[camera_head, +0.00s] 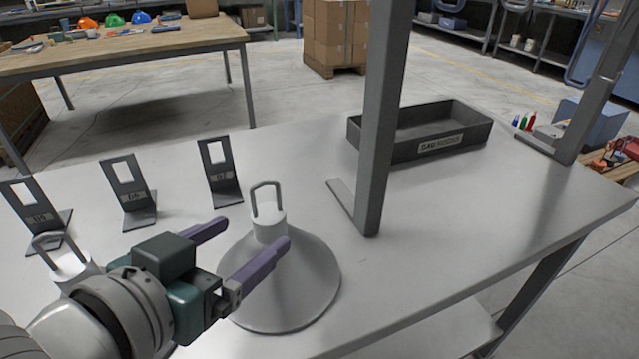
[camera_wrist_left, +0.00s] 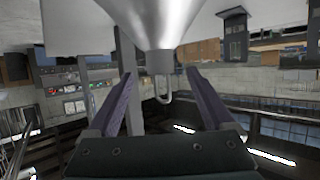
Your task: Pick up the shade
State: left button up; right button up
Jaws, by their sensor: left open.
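A grey cone-shaped shade (camera_head: 290,283) stands on the white table, wide rim down, with a pale neck (camera_head: 269,222) and a wire loop on top. My left gripper (camera_head: 248,238) is open beside the neck, its purple fingers pointing toward it. The nearer finger covers part of the cone. In the left wrist view the picture is upside down; the shade (camera_wrist_left: 160,22) shows with its neck and loop lined up between the open fingers (camera_wrist_left: 158,82), not gripped. A second, similar shade (camera_head: 68,262) stands at the left, mostly hidden by my arm. My right gripper is not in view.
Several dark upright brackets (camera_head: 128,190) stand along the table's left and back. A grey post (camera_head: 380,120) rises right of the shade. A dark tray (camera_head: 425,140) sits at the back right. The table's right side is clear.

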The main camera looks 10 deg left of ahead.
aim_at(260, 227)
pick_arm(q)
jog(key=b+x, duration=0.1)
jog(key=x, duration=0.5)
jog(key=shift+w, duration=0.25)
grip_shut()
dwell(0.4)
dwell(0.4)
